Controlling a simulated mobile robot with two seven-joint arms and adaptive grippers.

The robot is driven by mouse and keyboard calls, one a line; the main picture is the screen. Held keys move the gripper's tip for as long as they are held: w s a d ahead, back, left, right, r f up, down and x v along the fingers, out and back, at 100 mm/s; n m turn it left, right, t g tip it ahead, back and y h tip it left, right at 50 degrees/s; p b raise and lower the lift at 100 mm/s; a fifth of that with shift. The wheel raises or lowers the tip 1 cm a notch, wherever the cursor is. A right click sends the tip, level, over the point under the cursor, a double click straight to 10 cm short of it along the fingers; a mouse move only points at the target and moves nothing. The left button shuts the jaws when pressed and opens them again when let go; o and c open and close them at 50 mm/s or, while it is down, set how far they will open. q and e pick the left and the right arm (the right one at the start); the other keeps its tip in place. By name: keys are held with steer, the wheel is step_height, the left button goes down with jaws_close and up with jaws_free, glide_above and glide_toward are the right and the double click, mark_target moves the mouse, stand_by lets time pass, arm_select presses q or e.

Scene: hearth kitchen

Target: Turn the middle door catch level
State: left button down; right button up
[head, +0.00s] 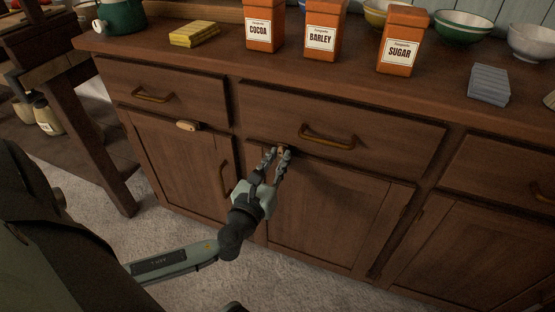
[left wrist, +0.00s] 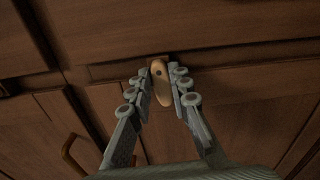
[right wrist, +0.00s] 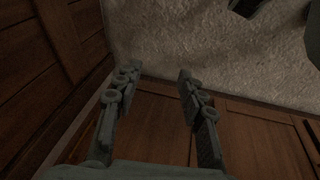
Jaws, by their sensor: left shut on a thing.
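The middle door catch (left wrist: 160,88) is a small tan wooden bar with a dark pivot near its upper end, at the top edge of the middle cupboard door (head: 325,215). In the left wrist view its long axis runs nearly upright, slightly tilted. My left gripper (left wrist: 161,80) is shut on it, one finger along each side. In the head view the left gripper (head: 277,154) covers most of the catch. My right gripper (right wrist: 158,74) is open and empty, seen only in the right wrist view, above pale floor and near brown wooden panels.
A similar catch (head: 187,125) lies about level above the left door (head: 170,160). A bronze drawer handle (head: 327,137) sticks out just right of my left gripper. The counter (head: 220,55) above holds orange canisters (head: 322,30), a yellow block (head: 194,34) and bowls (head: 462,26).

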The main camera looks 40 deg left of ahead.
arm_select(q)
steer(key=n+b, duration=0.2)
steer(key=n, duration=0.4)
steer(key=shift+d+b, duration=0.15)
steer(key=shift+b, duration=0.2)
steer(key=shift+n, duration=0.4)
arm_select(e)
steer(key=d+v, duration=0.1)
steer(key=v, duration=0.6)
arm_select(q)
steer(key=n+b, duration=0.2)
steer(key=n, duration=0.4)
steer(key=shift+r, duration=0.2)
steer(key=n, duration=0.2)
steer(key=shift+r+n, duration=0.1)
steer(key=shift+n, duration=1)
arm_select(e)
steer(key=w+a+r+t+y, duration=0.1)
steer(key=w+a+r+t, duration=0.1)
steer(key=w+a+t, duration=0.1)
steer(key=w+a+r+n+t+y, duration=0.1)
steer(key=w+a+r+t, duration=0.1)
steer(key=w+a, duration=0.3)
steer(key=shift+w+r+t, duration=0.3)
steer(key=shift+w+t, duration=0.5)
steer(key=shift+w, duration=0.2)
arm_select(q)
steer(key=shift+w, duration=0.1)
